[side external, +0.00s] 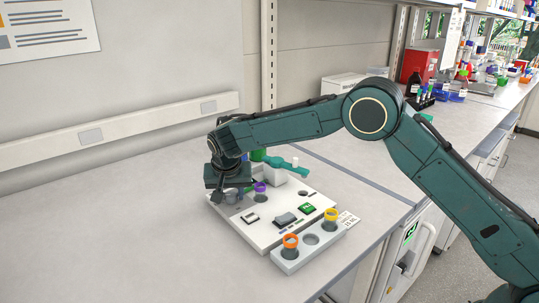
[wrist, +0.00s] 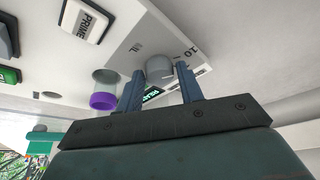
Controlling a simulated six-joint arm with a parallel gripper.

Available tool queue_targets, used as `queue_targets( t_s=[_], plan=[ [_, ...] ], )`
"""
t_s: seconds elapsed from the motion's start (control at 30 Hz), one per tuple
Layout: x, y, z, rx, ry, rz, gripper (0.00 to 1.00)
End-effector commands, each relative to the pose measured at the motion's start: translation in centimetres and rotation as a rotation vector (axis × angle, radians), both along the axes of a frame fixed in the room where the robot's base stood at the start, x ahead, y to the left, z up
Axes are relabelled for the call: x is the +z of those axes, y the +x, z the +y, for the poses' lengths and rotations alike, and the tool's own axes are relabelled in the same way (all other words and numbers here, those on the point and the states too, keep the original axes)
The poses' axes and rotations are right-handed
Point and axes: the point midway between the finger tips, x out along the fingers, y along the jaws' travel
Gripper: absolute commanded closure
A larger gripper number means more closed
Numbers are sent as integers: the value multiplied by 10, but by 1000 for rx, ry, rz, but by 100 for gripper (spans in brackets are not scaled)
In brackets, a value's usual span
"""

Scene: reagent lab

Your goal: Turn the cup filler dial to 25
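The cup filler (side external: 262,232) is a white flat machine on the bench. Its grey round dial (wrist: 159,68) shows in the wrist view, on a light panel marked "10" and "ML". My gripper (wrist: 160,72) has its two blue fingers parted, one on each side of the dial. Whether the fingertips touch the dial is not clear. In the side view my gripper (side external: 229,194) points down over the machine's back left part and hides the dial there. The dial's pointer and its setting cannot be read.
A purple-rimmed cup (side external: 260,190) stands close to the right of my gripper; it also shows in the wrist view (wrist: 104,99). A grey rack (side external: 290,265) in front holds an orange-rimmed cup (side external: 290,241) and a yellow-rimmed cup (side external: 330,215). The bench at left is clear.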

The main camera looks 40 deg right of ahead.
Motion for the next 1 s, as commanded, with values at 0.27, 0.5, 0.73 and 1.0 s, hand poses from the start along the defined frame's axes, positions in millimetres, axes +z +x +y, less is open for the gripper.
queue_targets(
  t_s=[0.27, 0.5, 0.73, 1.0],
  plan=[
    [0, 0, 0, -1, 0, 0, 93],
    [0, 0, 1, -38, 0, 1, 92],
    [0, 1, 1, -149, 2, -1, 92],
    [0, 2, 2, -317, 3, 0, 92]
  ],
)
